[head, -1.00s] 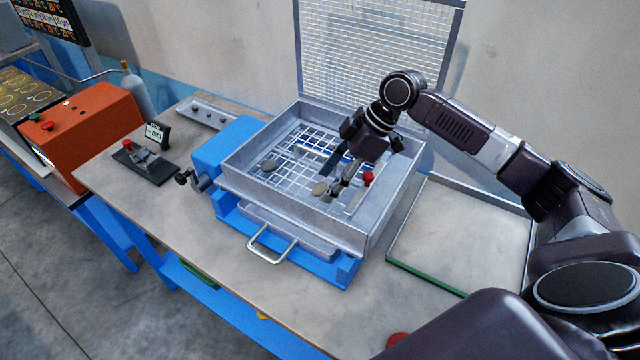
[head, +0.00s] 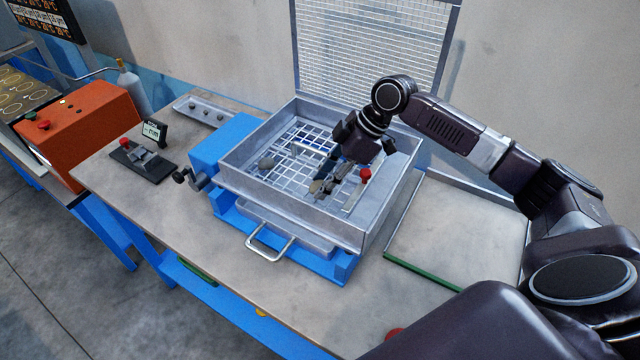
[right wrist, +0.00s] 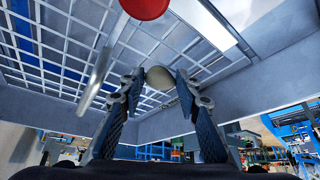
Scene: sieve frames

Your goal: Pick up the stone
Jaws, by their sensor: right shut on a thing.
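A pale tan stone (right wrist: 159,77) sits between the fingertips of my right gripper (right wrist: 157,86) in the right wrist view. In the head view my right gripper (head: 325,187) is down inside the metal sieve frame (head: 300,206), shut on this stone (head: 316,187), which the fingers partly cover. Whether the stone touches the grid cannot be told. My left gripper is not in view.
A red knob (head: 364,174) on a bar stands close to the right gripper, inside the frame walls. A flat tray with a green front edge (head: 425,274) lies to the right. A small black device (head: 143,163) and an orange box (head: 85,130) stand left.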

